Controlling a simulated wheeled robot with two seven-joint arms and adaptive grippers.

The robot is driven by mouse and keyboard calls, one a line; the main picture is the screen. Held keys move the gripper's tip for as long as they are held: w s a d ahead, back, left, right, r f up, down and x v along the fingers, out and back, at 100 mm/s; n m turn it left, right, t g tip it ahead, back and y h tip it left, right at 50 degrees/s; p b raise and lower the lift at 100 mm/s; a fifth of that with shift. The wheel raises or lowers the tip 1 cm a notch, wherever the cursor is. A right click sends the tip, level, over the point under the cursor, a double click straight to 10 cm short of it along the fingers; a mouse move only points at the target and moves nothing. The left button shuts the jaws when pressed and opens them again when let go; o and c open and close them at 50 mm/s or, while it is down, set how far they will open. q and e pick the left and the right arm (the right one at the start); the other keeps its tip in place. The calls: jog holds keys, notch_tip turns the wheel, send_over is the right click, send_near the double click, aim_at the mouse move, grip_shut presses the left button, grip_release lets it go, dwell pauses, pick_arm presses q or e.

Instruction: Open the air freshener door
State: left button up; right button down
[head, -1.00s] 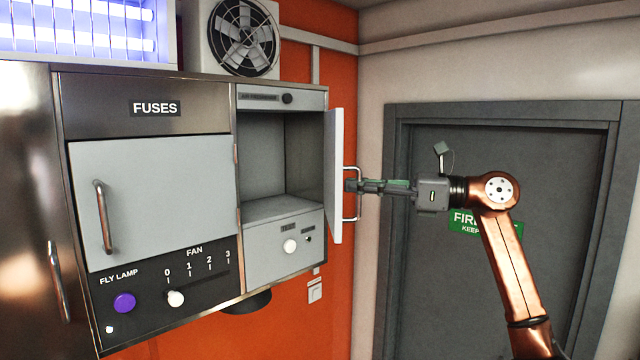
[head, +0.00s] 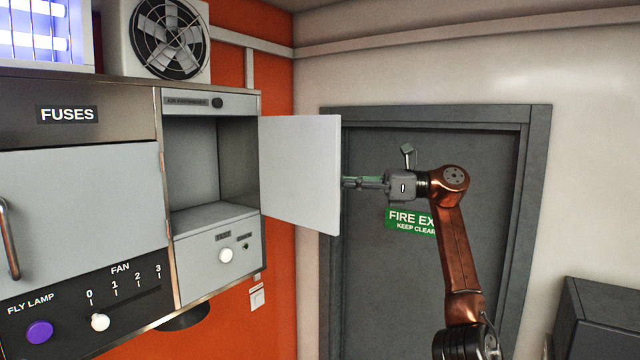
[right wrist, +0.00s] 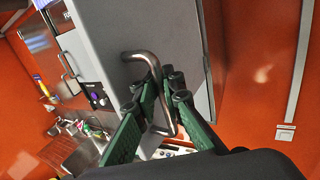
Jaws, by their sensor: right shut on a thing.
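The air freshener door (head: 300,172) is a pale grey panel, hinged at the right side of its compartment (head: 195,160) and swung well out, with its inner face showing in the head view. The compartment is open and looks empty. My right gripper (head: 350,182) is at the door's free edge, partly hidden behind it. In the right wrist view its green fingers (right wrist: 160,100) are shut around the curved metal handle (right wrist: 158,72) on the door's outer face. My left gripper is not in view.
The fuses door (head: 75,205) is shut, left of the compartment. Below it are the fan slider (head: 100,321) and fly lamp button (head: 40,331). A grey fire exit door (head: 370,270) stands behind my right arm. A dark box (head: 605,320) is at lower right.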

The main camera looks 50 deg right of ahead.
jog(key=shift+f, duration=0.15)
jog(key=c, duration=2.4)
grip_release()
jog(key=shift+s+d, duration=0.1)
jog(key=shift+d, duration=0.05)
jog(key=o, duration=0.3)
jog(key=shift+s+d, duration=0.2)
jog(key=shift+w+a, duration=0.25)
jog(key=shift+v, duration=6.05)
jog(key=shift+w+d, duration=0.1)
